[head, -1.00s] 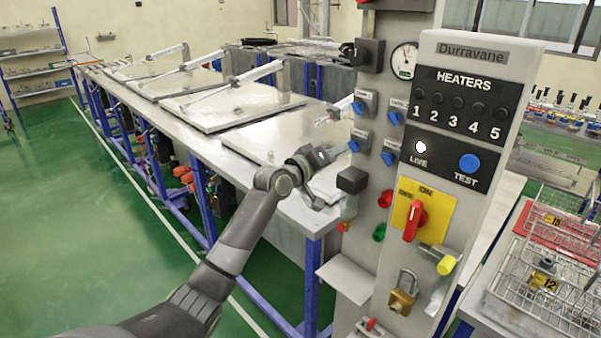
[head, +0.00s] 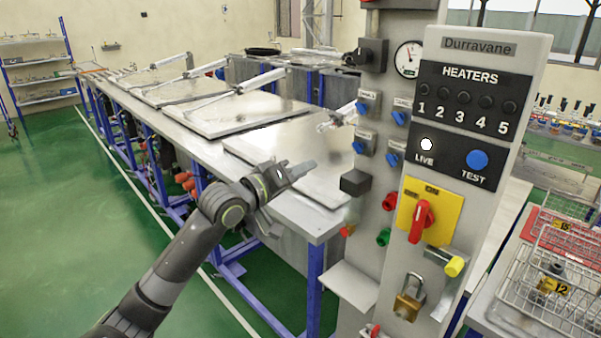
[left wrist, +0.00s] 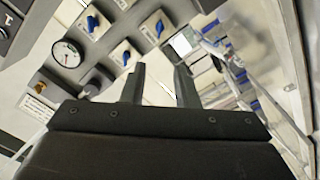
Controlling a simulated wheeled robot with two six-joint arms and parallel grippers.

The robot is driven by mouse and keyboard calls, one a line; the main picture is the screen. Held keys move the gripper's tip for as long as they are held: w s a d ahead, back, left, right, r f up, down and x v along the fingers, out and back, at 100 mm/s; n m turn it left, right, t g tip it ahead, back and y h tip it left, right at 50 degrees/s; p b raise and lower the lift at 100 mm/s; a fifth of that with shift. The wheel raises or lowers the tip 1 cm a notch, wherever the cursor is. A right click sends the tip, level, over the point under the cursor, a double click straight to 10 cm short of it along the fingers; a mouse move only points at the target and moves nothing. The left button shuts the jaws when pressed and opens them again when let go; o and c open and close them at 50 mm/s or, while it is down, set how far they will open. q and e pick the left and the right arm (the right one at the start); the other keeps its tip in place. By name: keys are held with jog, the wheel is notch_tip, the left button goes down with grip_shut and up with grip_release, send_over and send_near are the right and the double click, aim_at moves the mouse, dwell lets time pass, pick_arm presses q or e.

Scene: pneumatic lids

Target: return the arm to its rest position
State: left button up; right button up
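My left arm comes in from the lower left of the head view. Its gripper (head: 300,170) hangs above the nearest bench lid (head: 305,150), to the left of the control panel, and is apart from the blue valve knobs (head: 366,107). In the left wrist view the two dark fingers (left wrist: 160,85) stand apart with nothing between them. The blue knobs (left wrist: 157,27) and a gauge (left wrist: 68,53) show beyond them. My right gripper is in neither view.
The panel column (head: 385,160), with a red switch (head: 421,222) and a padlock (head: 409,299), stands right of the gripper. Wire baskets (head: 550,275) stand at the far right. Open green floor (head: 60,210) lies left of the bench.

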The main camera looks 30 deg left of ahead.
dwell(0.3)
pick_arm(q)
jog(key=w+a+f+n+g+y, duration=0.1)
jog(key=a+f+y, duration=0.25)
jog(key=f, duration=0.85)
jog(key=a+f+n+g+y, duration=0.15)
jog(key=a+f, duration=0.35)
jog(key=f, duration=0.8)
jog(key=s+a+f+m+g+y+b, duration=0.1)
jog(key=s+f+g, duration=0.1)
jog(key=s+f, duration=0.65)
jog(key=s+a+f+m+g+y, duration=0.15)
jog(key=s+f, duration=0.25)
jog(key=f, duration=0.9)
jog(key=s+f+g+b, duration=0.1)
jog(key=s+f+g, duration=0.2)
jog(key=s+f, duration=0.55)
jog(key=s+d+f+m+g, duration=0.1)
jog(key=s+d+f+g, duration=0.1)
jog(key=s+f, duration=0.5)
jog(key=s+d+f+m+g, duration=0.2)
jog(key=s+d+f, duration=0.2)
jog(key=s, duration=1.2)
jog(key=s+d+f+m+g, duration=0.1)
jog(key=s+d+f+g, duration=0.1)
jog(key=s+f, duration=0.9)
jog(key=shift+s+d+m+g+b, duration=0.3)
jog(key=shift+s+d+g, duration=0.15)
jog(key=shift+d, duration=0.45)
